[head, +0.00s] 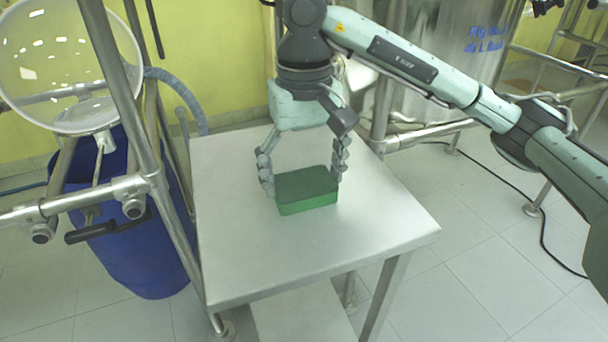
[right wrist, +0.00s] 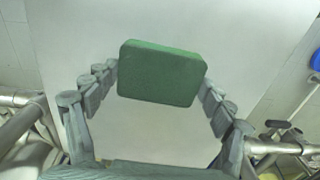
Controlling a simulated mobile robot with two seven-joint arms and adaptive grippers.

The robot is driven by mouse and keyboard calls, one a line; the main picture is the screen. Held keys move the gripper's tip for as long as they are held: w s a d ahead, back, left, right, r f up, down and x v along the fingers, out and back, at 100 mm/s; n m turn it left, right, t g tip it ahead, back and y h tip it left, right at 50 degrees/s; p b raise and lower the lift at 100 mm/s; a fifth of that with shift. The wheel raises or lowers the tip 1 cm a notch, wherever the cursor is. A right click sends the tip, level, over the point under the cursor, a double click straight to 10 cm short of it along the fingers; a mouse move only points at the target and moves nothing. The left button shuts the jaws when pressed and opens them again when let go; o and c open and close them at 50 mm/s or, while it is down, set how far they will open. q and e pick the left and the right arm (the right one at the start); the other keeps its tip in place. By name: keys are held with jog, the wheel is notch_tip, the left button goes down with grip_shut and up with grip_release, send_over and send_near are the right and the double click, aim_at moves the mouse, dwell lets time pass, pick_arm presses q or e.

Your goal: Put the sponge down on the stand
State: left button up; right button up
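The green sponge (head: 307,190) is a flat rectangular block over the middle of the bare metal top of the stand (head: 375,230). My right gripper (head: 304,182) points down from above, with one finger against each short side of the sponge. The right wrist view shows the sponge (right wrist: 161,73) between the fingertips of the gripper (right wrist: 160,76), which appear to touch both its ends. The gripper looks shut on it. The sponge is at or very close to the stand top; I cannot tell whether its underside touches. My left gripper is not in view.
A blue barrel (head: 145,245) and metal tube frame (head: 150,150) stand close along the stand's left side, with a round glass vessel (head: 65,60) above. Steel pipes and a large vessel (head: 455,60) are behind. The stand top around the sponge is clear.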

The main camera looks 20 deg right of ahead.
aim_at(304, 182)
jog(key=o, duration=0.3)
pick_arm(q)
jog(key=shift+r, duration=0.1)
pick_arm(e)
jog(key=shift+r, duration=0.1)
jog(key=shift+r+p, duration=0.5)
jog(key=shift+r, duration=0.05)
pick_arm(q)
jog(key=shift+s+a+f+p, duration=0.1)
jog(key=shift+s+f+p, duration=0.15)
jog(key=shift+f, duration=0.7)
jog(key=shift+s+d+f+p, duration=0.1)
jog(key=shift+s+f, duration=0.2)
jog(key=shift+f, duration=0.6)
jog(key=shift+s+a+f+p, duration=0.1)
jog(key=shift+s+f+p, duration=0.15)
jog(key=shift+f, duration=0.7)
pick_arm(e)
notch_tip(304, 182, up, 11)
jog(key=shift+r, duration=0.15)
